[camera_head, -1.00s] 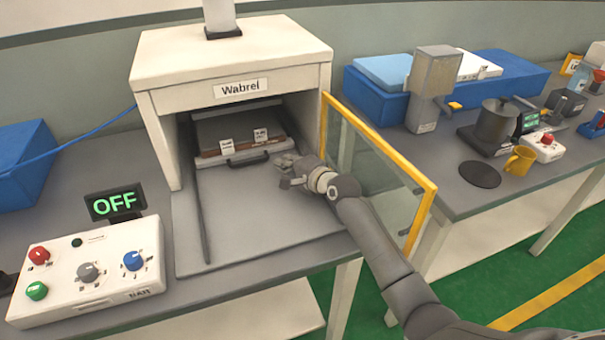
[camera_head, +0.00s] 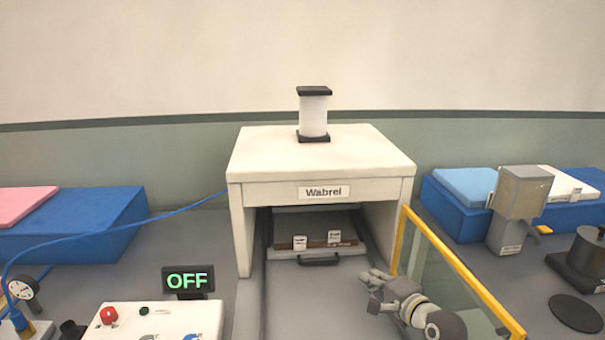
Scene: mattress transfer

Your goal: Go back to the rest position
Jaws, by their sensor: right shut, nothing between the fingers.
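My right gripper (camera_head: 373,284) is shut and empty in the head view. It hangs in front of the open mouth of the white Wabrel machine (camera_head: 320,160), a little right of the middle. The tray (camera_head: 318,252) with a dark handle and two small white labels sits inside the machine, and my gripper is apart from it to the lower right. The yellow-framed glass door (camera_head: 450,275) stands open just right of my gripper. My left gripper does not show.
A control box (camera_head: 190,315) and a display reading OFF (camera_head: 187,281) stand at the lower left. A grey device (camera_head: 517,205) and a dark pot (camera_head: 585,255) stand at the right.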

